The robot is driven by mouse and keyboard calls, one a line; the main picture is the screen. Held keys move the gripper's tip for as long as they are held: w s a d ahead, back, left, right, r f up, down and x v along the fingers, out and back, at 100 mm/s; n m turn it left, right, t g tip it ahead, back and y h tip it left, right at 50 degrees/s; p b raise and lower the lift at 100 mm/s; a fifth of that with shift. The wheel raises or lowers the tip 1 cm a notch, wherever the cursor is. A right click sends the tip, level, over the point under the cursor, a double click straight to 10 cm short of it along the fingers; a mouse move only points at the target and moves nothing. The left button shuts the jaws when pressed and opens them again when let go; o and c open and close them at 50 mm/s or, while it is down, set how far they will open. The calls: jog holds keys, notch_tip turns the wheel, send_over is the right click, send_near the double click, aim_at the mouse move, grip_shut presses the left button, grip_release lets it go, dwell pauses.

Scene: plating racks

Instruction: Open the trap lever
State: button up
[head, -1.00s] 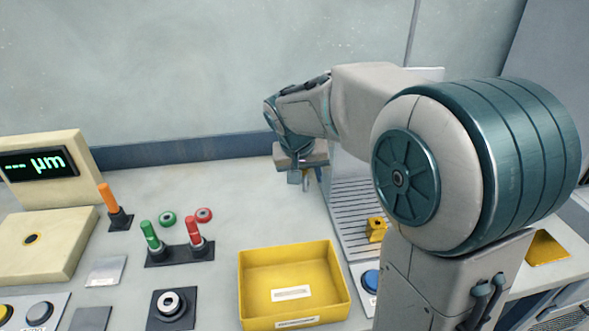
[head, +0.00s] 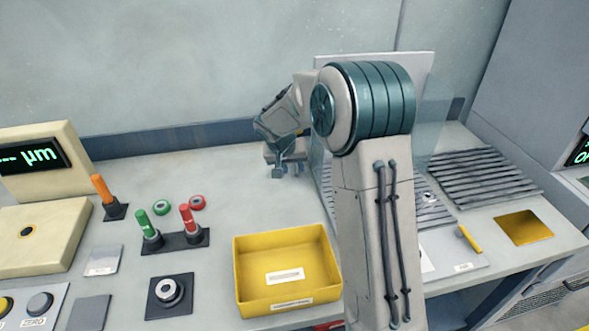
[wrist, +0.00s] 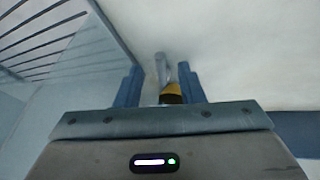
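My gripper (head: 287,168) hangs over the back of the worktop, beside the left edge of the clear panel. In the wrist view its two blue fingers (wrist: 160,88) stand apart. A small grey metal piece with a yellow, dark-ended part (wrist: 172,93) shows between or just beyond them, nearer the right finger; contact cannot be told. A yellow handle (head: 470,238) lies tilted on a pale plate at the right, in front of the slatted racks. It may be the trap lever; no label is readable.
A yellow bin (head: 287,290) stands front centre. Green (head: 148,225), red (head: 188,220) and orange (head: 103,190) upright levers stand at the left, near a gauge display (head: 33,157). A slatted rack (head: 485,178) is at the right. My arm hides part of the bench.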

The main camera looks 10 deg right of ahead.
aim_at(297, 174)
jog(key=shift+x, duration=1.6)
grip_shut()
jog(key=shift+d+f+n+b, duration=0.1)
jog(key=shift+d+n+b, duration=0.1)
jog(key=shift+n+b, duration=0.25)
jog(key=shift+s+d+n+t+y, duration=0.15)
jog(key=shift+d+n+t+y, duration=0.2)
jog(key=shift+n, duration=0.3)
grip_release()
